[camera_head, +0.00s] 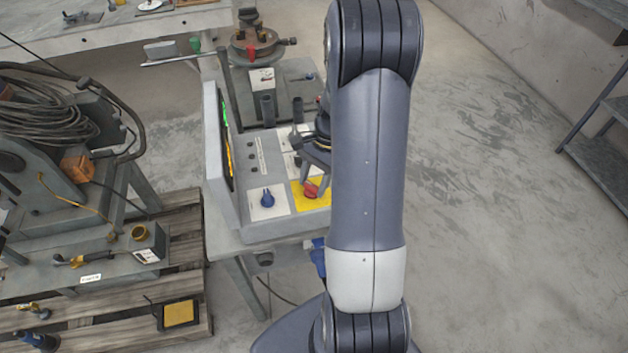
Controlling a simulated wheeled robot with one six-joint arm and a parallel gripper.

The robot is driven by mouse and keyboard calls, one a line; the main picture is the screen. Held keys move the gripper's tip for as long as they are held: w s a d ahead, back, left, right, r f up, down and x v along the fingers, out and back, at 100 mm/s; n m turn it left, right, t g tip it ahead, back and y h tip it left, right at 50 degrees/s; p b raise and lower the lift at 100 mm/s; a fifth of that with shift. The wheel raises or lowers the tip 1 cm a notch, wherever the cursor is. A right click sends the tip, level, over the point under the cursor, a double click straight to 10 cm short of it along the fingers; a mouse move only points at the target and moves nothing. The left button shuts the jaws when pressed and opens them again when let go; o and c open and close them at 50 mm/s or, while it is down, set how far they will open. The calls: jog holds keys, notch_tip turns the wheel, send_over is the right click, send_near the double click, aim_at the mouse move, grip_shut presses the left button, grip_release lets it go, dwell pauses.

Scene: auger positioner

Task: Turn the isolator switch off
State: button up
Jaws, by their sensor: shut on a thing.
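The isolator switch (311,190) is a red rotary knob on a yellow plate (317,202) at the front right of a grey control console (282,230). My gripper (313,182) points down over the red knob from above and behind. Its dark fingers are shut on the knob, one on either side of its top. My arm hides the right end of the console and part of the gripper. The knob's exact pointing direction is too small to read clearly.
A blue rotary knob (267,198) sits left of the yellow plate. The console's upright screen panel (220,150) rises on the left. A cable-laden machine (60,170) stands on a pallet (185,265) at far left. The floor at right (490,200) is clear.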

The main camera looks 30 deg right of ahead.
jog(key=n+g, duration=0.1)
jog(key=n, duration=0.1)
jog(key=n+h, duration=0.1)
jog(key=n, duration=0.2)
jog(key=shift+w+a+n+g, duration=0.1)
jog(key=shift+w+n+g, duration=0.1)
jog(key=shift+n+g, duration=0.15)
jog(key=n+h, duration=0.1)
jog(key=n, duration=0.1)
jog(key=n+g+h, duration=0.1)
jog(key=n, duration=0.2)
jog(key=shift+a+b, duration=0.1)
jog(key=shift+b, duration=0.3)
jog(key=shift+n, duration=0.25)
jog(key=o, duration=1)
jog(key=b+v, duration=0.1)
jog(key=v, duration=0.9)
jog(key=shift+w+r, duration=0.25)
jog(key=shift+r, duration=0.1)
